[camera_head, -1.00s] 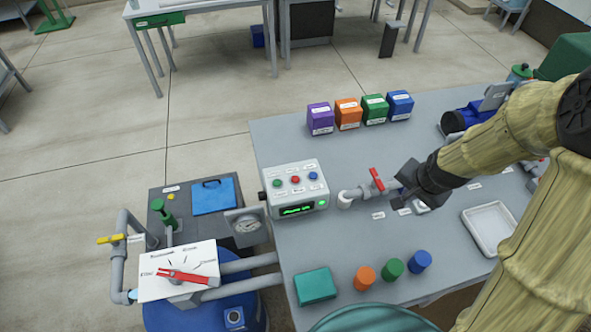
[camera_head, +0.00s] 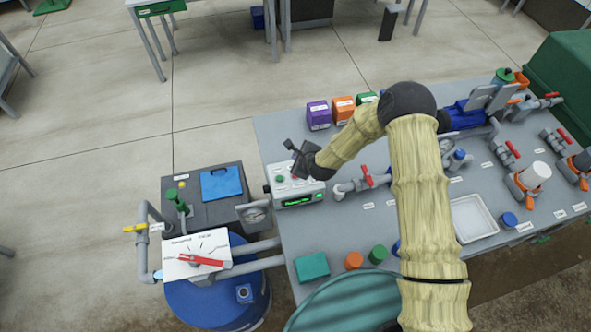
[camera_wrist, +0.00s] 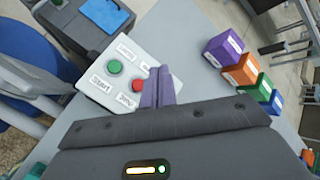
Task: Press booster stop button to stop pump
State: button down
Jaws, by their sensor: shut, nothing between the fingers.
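The control box (camera_head: 298,199) is white with a green lit display and stands at the left end of the grey table. In the wrist view the box (camera_wrist: 107,59) shows a green button (camera_wrist: 115,67) beside the START label and a red button (camera_wrist: 138,86) beside a label that seems to read STOP. My gripper (camera_head: 291,147) is shut and empty over the back of the box. In the wrist view its closed fingers (camera_wrist: 157,80) appear just right of the red button; I cannot tell whether they touch the box. The blue button is hidden.
Purple (camera_head: 318,115) and orange (camera_head: 343,109) boxes stand behind, near the table's back edge. A pipe with a red valve handle (camera_head: 367,177) is right of the control box. Orange and green cylinders stand near the front edge.

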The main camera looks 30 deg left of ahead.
jog(key=shift+f, duration=0.15)
notch_tip(320, 180, down, 7)
jog(key=b, duration=0.4)
jog(key=shift+f+b, duration=0.1)
jog(key=shift+b, duration=0.25)
jog(key=shift+f+b, duration=0.65)
jog(key=shift+f, duration=0.05)
jog(key=shift+f, duration=0.15)
dwell(1.3)
jog(key=shift+f+b, duration=0.3)
jog(key=shift+b, duration=0.2)
jog(key=shift+f+b, duration=0.35)
jog(key=shift+b, duration=0.1)
dwell(0.5)
dwell(0.3)
jog(key=shift+r+p, duration=0.35)
jog(key=shift+r, duration=0.45)
